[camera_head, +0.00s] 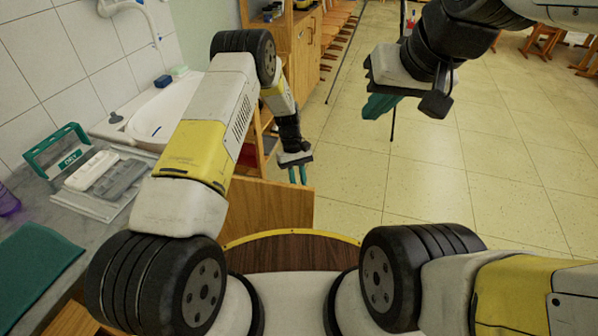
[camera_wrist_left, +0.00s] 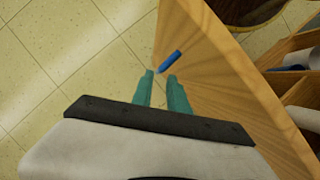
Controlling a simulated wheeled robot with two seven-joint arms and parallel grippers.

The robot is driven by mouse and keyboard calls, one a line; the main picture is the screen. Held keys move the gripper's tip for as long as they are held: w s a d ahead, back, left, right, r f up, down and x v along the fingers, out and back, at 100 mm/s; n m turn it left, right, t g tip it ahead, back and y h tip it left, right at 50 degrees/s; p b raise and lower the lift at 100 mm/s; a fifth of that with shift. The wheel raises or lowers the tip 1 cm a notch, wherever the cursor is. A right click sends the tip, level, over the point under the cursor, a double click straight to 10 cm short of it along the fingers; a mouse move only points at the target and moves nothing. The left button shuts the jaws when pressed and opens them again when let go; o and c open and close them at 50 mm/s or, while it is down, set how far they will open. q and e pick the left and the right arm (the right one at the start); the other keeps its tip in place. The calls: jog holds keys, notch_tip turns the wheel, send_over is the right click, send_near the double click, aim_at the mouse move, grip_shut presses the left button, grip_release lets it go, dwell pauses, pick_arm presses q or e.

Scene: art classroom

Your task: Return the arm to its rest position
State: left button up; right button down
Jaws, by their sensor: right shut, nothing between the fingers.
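My left gripper (camera_head: 298,174) hangs fingers down beside the wooden cabinet at the centre of the head view. My right gripper (camera_head: 378,106) is raised at the upper right of the head view, over open floor. Its teal fingers are shut and hold nothing.
A grey counter (camera_head: 25,195) on the left holds a green-framed rack (camera_head: 55,150), a grey tray and a teal cloth (camera_head: 35,265). A white sink (camera_head: 165,115) is set behind. A wooden panel (camera_head: 270,207) stands under my left arm. Tiled floor (camera_head: 430,190) is clear on the right.

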pick_arm(q)
jog(key=shift+w+a+r, duration=0.1)
jog(key=shift+w+r, duration=0.05)
jog(key=shift+r, duration=0.2)
jog(key=a+r+m+t, duration=0.1)
jog(key=a+r+t, duration=0.15)
jog(key=r, duration=0.85)
jog(key=a+r+t, duration=0.1)
jog(key=a+r, duration=0.2)
jog(key=r, duration=0.8)
jog(key=s+a+r+m+t+h, duration=0.1)
jog(key=s+a+r, duration=0.15)
jog(key=r, duration=0.45)
jog(key=s+a+r+t, duration=0.1)
jog(key=s+a+r, duration=0.1)
jog(key=s+r, duration=0.35)
jog(key=s+a+r+m+t, duration=0.1)
jog(key=s+a+r+t, duration=0.1)
jog(key=s+r, duration=0.3)
jog(key=s+a+r+m+t, duration=0.1)
jog(key=s+a+r+t, duration=0.2)
jog(key=s, duration=0.9)
jog(key=shift+s+a+r+m, duration=0.3)
jog(key=shift+s+a+r, duration=0.05)
jog(key=shift+a+r, duration=0.5)
